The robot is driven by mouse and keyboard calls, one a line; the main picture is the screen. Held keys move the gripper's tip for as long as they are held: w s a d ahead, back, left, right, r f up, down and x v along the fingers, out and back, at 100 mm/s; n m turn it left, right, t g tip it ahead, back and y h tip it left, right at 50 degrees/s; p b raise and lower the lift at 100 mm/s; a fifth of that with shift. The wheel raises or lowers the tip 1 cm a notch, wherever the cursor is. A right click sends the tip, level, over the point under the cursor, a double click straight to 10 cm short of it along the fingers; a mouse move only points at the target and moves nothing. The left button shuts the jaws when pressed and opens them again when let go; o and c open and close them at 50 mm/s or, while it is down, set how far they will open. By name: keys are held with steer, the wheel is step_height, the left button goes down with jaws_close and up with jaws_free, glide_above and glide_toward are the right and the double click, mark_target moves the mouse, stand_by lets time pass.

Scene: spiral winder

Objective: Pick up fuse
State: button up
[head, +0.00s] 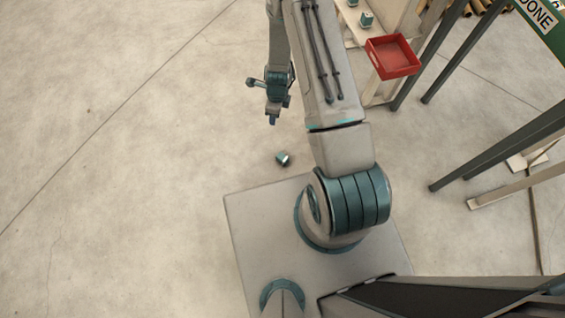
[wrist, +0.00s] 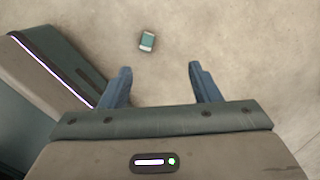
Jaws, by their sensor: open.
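A small fuse (head: 282,158), a teal and white block, lies on the concrete floor just beyond the edge of my base in the head view. It also shows in the wrist view (wrist: 147,41), ahead of my fingertips and slightly left of the midline between them. My gripper (wrist: 160,72) is open and empty, its two blue fingers apart. In the head view my gripper (head: 272,120) hangs pointing down, above and slightly left of the fuse in the picture. The fingers are not touching the fuse.
A red tray (head: 392,56) sits on a wooden stand at the upper right, with similar small blocks (head: 366,19) on a shelf beside it. Dark green frame legs (head: 500,145) and wooden boards (head: 500,190) stand at right. The floor to the left is clear.

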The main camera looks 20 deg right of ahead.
steer(key=s+f+m+b, duration=0.2)
steer(key=s+f, duration=0.1)
steer(key=f, duration=0.5)
steer(key=s+f+m+b, duration=0.2)
steer(key=f+m, duration=0.1)
steer(key=f, duration=0.6)
steer(key=b, duration=0.3)
glide_above(282, 157)
steer(key=shift+g+h, duration=0.3)
step_height(282, 157, down, 8)
steer(key=shift+s+r, duration=0.1)
steer(key=shift+d+f+b, duration=0.1)
steer(key=shift+f+b, duration=1.25)
steer(key=shift+f, duration=1.55)
steer(key=c, duration=1.2)
steer(key=shift+o, duration=0.2)
steer(key=shift+r, duration=0.15)
